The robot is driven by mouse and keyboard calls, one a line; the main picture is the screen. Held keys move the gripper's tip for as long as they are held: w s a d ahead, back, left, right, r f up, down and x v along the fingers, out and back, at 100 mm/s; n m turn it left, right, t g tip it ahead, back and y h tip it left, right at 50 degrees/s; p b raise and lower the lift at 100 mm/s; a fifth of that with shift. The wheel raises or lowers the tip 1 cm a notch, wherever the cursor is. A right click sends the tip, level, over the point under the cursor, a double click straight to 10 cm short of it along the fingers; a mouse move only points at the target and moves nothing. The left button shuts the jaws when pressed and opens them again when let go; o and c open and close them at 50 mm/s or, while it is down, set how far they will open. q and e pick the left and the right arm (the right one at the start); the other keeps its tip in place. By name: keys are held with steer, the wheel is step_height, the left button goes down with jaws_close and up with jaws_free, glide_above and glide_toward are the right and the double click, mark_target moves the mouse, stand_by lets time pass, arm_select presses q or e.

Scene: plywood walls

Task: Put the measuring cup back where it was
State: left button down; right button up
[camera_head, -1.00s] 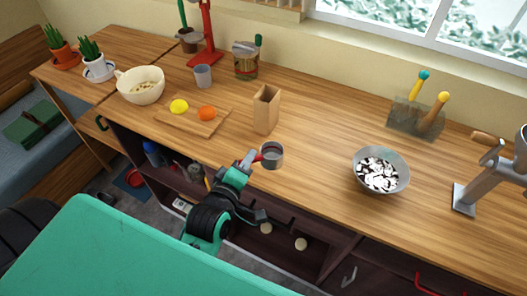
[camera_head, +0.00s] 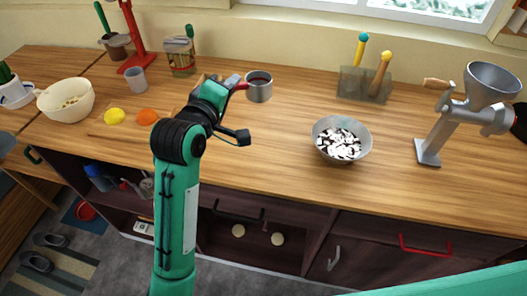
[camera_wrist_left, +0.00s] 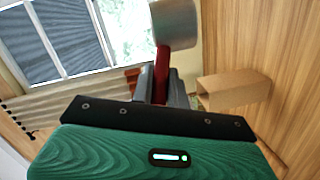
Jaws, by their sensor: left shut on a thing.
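The measuring cup (camera_head: 259,88) is a small metal cup with a red handle, and its inside looks dark. My left gripper (camera_head: 234,86) is shut on the red handle and holds the cup out over the wooden counter, mouth upward. In the left wrist view the cup (camera_wrist_left: 176,24) is cut by the top edge, with its handle between the fingers (camera_wrist_left: 162,82). How high the cup is above the counter is hard to tell. My right gripper is not in view.
A metal bowl (camera_head: 342,139) with dark and white contents stands right of the cup. A grinder (camera_head: 450,118) and a tool holder (camera_head: 365,86) stand further right. A tan box (camera_wrist_left: 235,91) is near the gripper. A board (camera_head: 100,128) with yellow and orange fruit lies left.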

arm_select(q)
steer(key=shift+d+r, duration=0.25)
steer(key=shift+d, duration=0.2)
steer(key=shift+d+f, duration=0.15)
step_height(320, 180, down, 18)
steer(key=shift+f, duration=0.7)
steer(key=c, duration=1.4)
jaws_free()
steer(key=shift+f, duration=0.1)
